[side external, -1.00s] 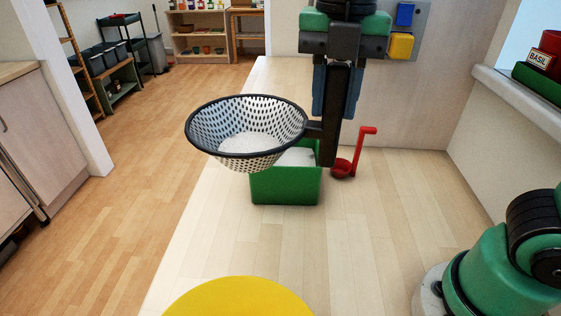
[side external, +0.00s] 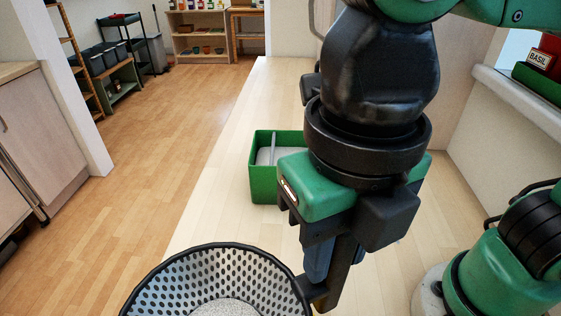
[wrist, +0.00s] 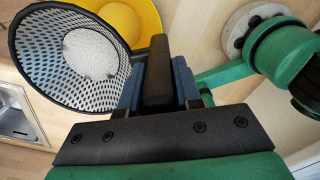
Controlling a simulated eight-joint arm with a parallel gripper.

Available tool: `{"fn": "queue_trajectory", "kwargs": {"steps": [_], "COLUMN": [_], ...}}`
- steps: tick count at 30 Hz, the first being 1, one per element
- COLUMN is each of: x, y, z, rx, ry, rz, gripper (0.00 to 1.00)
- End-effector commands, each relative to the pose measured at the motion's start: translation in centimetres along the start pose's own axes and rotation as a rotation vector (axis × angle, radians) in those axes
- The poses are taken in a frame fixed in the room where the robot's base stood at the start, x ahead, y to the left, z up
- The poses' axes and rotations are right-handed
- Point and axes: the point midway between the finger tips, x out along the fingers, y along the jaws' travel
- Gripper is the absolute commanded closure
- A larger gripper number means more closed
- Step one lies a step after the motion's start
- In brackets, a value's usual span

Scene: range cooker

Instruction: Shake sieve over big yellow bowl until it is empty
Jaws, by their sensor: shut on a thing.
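The sieve (side external: 170,285), white and perforated with a black rim, is at the lower edge of the side external view, partly cut off. It also shows in the wrist view (wrist: 42,50). Whitish grainy material (wrist: 90,54) lies in its bottom. My gripper (side external: 325,292) is shut on the sieve's handle and holds it up. The big yellow bowl (wrist: 145,18) shows in the wrist view, beyond the sieve and partly hidden by it. The bowl does not show in the side external view now. I cannot tell how far the sieve is over it.
A green box (side external: 264,186) with whitish material and a thin upright divider stands on the light wooden worktop (side external: 225,215) behind my gripper. A sink (wrist: 15,115) shows at the left of the wrist view. A wall ledge (side external: 515,100) with a basil planter (side external: 540,75) is at the right.

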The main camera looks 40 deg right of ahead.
Motion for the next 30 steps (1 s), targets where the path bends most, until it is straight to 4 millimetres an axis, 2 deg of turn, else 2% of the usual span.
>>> {"fn": "queue_trajectory", "kwargs": {"steps": [16,30], "x": [3.4,4.0], "y": [0.0,0.0], "z": [0.0,0.0], "rx": [0.001,0.001], "ry": [0.0,0.0], "rz": [0.002,0.002], "gripper": [1.0,1.0]}}
